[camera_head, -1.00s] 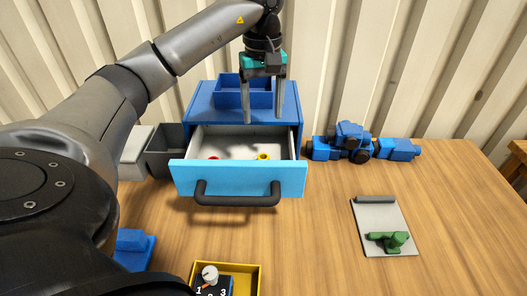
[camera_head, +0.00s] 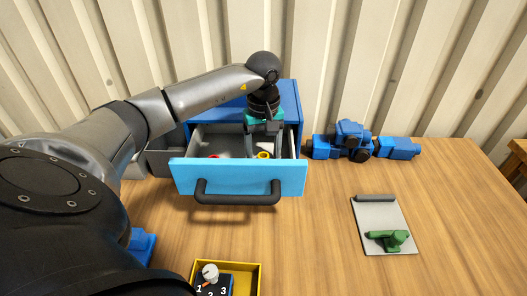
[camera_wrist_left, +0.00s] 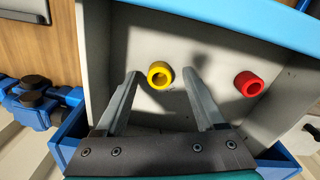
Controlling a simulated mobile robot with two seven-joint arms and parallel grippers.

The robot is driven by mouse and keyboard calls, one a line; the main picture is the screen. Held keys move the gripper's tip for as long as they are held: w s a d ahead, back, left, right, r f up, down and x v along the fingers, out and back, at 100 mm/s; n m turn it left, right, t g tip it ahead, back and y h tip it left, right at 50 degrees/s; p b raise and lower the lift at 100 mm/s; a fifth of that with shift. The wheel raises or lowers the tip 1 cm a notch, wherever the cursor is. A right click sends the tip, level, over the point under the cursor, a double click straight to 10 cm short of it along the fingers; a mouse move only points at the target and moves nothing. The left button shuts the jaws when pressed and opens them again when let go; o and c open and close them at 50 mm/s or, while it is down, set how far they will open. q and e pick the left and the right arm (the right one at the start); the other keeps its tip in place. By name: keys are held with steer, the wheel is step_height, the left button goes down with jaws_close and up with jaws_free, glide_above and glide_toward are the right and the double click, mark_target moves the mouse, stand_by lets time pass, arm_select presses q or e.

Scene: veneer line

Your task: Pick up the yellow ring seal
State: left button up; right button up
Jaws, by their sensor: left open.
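The yellow ring seal (camera_head: 263,155) lies in the open drawer (camera_head: 237,177), near its right side in the head view. In the left wrist view the yellow ring seal (camera_wrist_left: 160,75) shows between the tips of my left gripper (camera_wrist_left: 163,73), nearer the left finger. My left gripper (camera_head: 265,153) is open and reaches down into the drawer. The fingers do not visibly touch the ring. A red ring seal (camera_wrist_left: 248,84) lies apart from it on the drawer floor, outside the right finger. My right gripper is in neither view.
The drawer's light blue front with a dark handle (camera_head: 237,198) stands before the gripper. A blue valve-like assembly (camera_head: 352,142) is to the right. A clipboard (camera_head: 372,214) with a green part and a yellow tray (camera_head: 257,266) are nearer. The table between them is clear.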

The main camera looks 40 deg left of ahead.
arm_select(q)
jaws_close()
stand_by(0.6)
